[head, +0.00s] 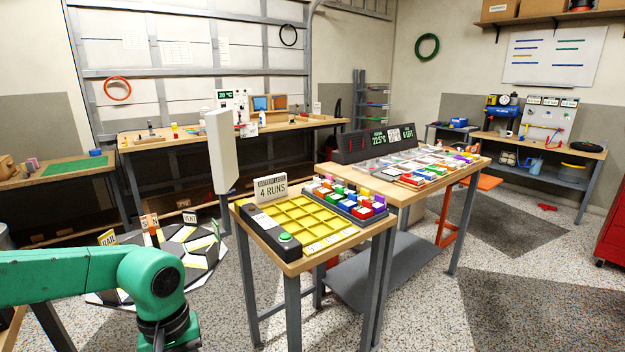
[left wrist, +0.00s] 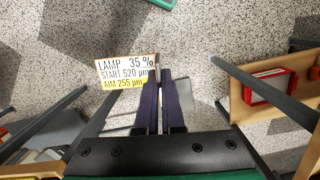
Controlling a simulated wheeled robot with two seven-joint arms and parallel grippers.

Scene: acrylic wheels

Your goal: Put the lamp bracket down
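In the left wrist view my left gripper (left wrist: 165,82) has its two dark fingers close together, with a narrow gap. A card reading LAMP 35 % (left wrist: 127,72), with START and AIM lines, is right at the fingertips, mostly to their left. I take it as part of the lamp bracket held between the fingers; the gripped part is mostly hidden. Speckled floor shows beyond it. In the head view my green left arm comes in at the lower left; its gripper is below the frame. My right gripper is in neither view.
A small table (head: 375,232) with a yellow grid tray (head: 305,219) stands at the centre. A round segmented platform (head: 172,255) with upright labels is left of it, behind my arm. A tall white panel (head: 222,150) stands between. Open floor (head: 430,310) lies to the right.

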